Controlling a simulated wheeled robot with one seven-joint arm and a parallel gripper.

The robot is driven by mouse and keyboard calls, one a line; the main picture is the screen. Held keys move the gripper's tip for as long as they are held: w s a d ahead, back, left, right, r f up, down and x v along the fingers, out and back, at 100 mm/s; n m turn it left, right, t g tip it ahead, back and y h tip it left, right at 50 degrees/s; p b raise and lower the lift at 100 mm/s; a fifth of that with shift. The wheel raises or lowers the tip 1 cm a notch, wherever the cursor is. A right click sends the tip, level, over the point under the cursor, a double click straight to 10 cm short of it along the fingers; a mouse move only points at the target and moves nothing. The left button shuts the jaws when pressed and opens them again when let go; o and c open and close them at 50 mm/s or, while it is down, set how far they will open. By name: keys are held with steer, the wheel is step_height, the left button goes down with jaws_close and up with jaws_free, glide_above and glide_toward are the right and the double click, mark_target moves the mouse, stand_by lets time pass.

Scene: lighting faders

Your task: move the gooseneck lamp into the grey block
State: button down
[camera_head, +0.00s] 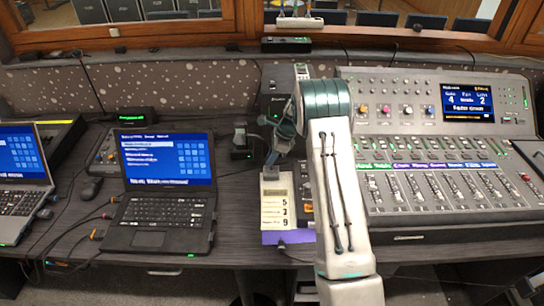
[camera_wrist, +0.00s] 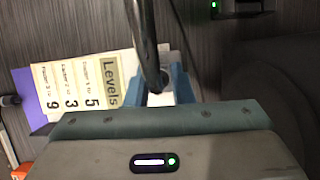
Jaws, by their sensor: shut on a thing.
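My gripper (camera_wrist: 157,88) has two blue fingers and is shut on a dark, curved, glossy tube, which looks like the gooseneck lamp (camera_wrist: 144,35). The tube runs up out of the wrist view. In the head view my gripper (camera_head: 278,146) is above the desk, between the open laptop and the mixing console, and my arm covers part of it. A small grey piece (camera_head: 270,173) shows just below it, over the top of the Levels card; I cannot tell whether it belongs to the lamp. I cannot surely pick out the grey block.
The Levels card (camera_head: 276,208) lies on a purple item (camera_head: 285,237) near the front edge; the card also shows in the wrist view (camera_wrist: 85,85). A black laptop (camera_head: 160,208) is left, the mixing console (camera_head: 440,195) right. A dark box (camera_head: 274,103) stands behind. Cables cross the desk.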

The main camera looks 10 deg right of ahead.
steer(key=shift+s+f+b, duration=0.1)
steer(key=shift+f+b, duration=0.3)
steer(key=shift+f, duration=0.65)
stand_by(3.5)
steer(key=c, duration=1.2)
jaws_free()
steer(key=shift+o, duration=0.2)
steer(key=w+b+v, duration=0.1)
steer(key=v, duration=1.2)
steer(key=s+a+r+n+h, duration=0.15)
steer(key=s+r+n, duration=0.25)
steer(key=s+r, duration=0.45)
steer(key=s+a+n+t+h, duration=0.1)
steer(key=s+n, duration=0.7)
steer(key=s, duration=0.7)
steer(key=s+a+r+n+t+h, duration=0.1)
steer(key=s+a+n+h, duration=0.1)
steer(key=s+n, duration=0.6)
steer(key=s, duration=0.7)
steer(key=shift+a+r, duration=0.35)
